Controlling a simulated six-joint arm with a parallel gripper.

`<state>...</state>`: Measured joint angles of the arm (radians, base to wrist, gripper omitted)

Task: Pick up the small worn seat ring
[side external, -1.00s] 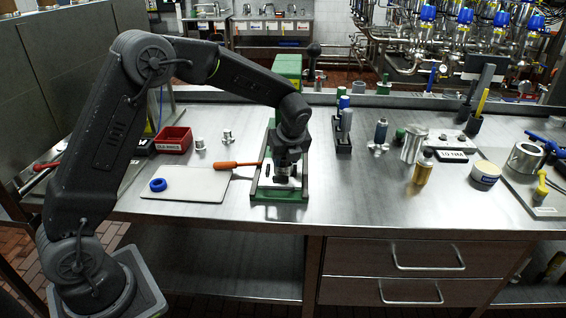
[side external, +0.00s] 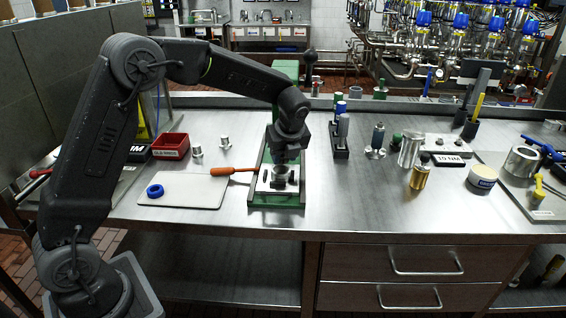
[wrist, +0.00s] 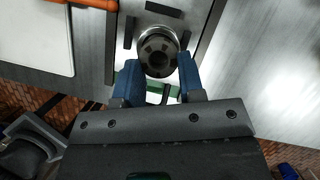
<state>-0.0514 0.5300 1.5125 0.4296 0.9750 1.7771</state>
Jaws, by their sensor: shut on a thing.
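My gripper (side external: 286,156) is over the green-framed fixture (side external: 277,200). In the wrist view its two blue fingers (wrist: 158,66) are shut on a small dark ring, the worn seat ring (wrist: 157,54), which sits between the fingertips. A round metal body shows behind the ring, and in the side view a metal part (side external: 281,175) stands on the fixture's plate below the gripper. The ring itself is too small and dark to make out clearly in the side view.
A red bin (side external: 171,146) stands behind. The front right bench is clear.

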